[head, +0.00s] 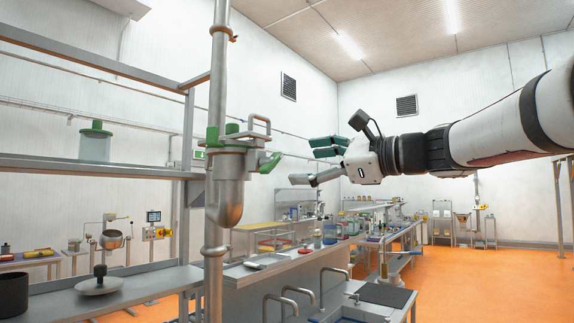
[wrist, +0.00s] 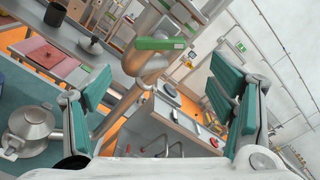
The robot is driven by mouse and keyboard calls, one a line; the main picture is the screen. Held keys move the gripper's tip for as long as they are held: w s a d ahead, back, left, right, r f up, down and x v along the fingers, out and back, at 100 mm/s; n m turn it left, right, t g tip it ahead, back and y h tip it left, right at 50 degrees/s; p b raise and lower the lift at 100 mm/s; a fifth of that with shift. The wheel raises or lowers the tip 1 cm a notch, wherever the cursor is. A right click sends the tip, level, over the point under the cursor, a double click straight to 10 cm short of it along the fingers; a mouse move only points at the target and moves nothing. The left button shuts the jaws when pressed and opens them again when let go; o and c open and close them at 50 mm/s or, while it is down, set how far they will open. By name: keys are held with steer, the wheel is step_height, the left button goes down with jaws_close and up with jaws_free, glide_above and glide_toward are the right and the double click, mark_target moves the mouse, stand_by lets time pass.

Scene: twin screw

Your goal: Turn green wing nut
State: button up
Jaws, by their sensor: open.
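The green wing nut (head: 270,162) sticks out at the right side of a metal clamp fitting (head: 232,148) on a vertical pipe (head: 217,90). In the wrist view a green bar (wrist: 160,43), which looks like the wing nut, lies ahead of and between the fingers, near the top. My gripper (head: 303,161) is to the right of the wing nut, with its fingers pointing left at it. The fingers are spread and empty, apart from the nut. The wrist view shows both green-padded fingers (wrist: 163,85) wide apart.
Other green parts (head: 213,135) and a bent metal handle (head: 261,125) sit on the same fitting, close to the nut. A shelf with a green-lidded jar (head: 95,142) stands left. A counter with curved taps (head: 290,297) lies below. The air between gripper and nut looks clear.

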mark_target(276, 163)
steer(key=v, duration=0.4)
steer(key=shift+s+d, duration=0.3)
steer(key=shift+c, duration=0.3)
steer(key=shift+w, duration=0.1)
steer(key=c, duration=0.5)
steer(key=shift+w+n+b, duration=0.15)
steer(key=shift+n+b, duration=0.35)
steer(key=c, duration=0.4)
steer(key=n+b, duration=0.1)
steer(key=n, duration=0.1)
steer(key=w+n+b, duration=0.1)
steer(key=b, duration=0.1)
steer(key=shift+w+n+b, duration=0.2)
steer(key=shift+n+b, duration=0.1)
steer(key=shift+n, duration=0.1)
steer(key=shift+c, duration=0.6)
steer(key=w+a+n+b, duration=0.2)
steer(key=a+n, duration=0.1)
steer(key=n, duration=0.1)
steer(key=w+a+n+b, duration=0.1)
steer(key=a+n+b, duration=0.1)
steer(key=a+n, duration=0.2)
steer(key=w+a+n+b, duration=0.2)
steer(key=a+n+b, duration=0.1)
steer(key=n, duration=0.2)
steer(key=shift+w+a+r, duration=0.15)
steer(key=shift+w+a, duration=0.1)
steer(key=shift+w, duration=0.1)
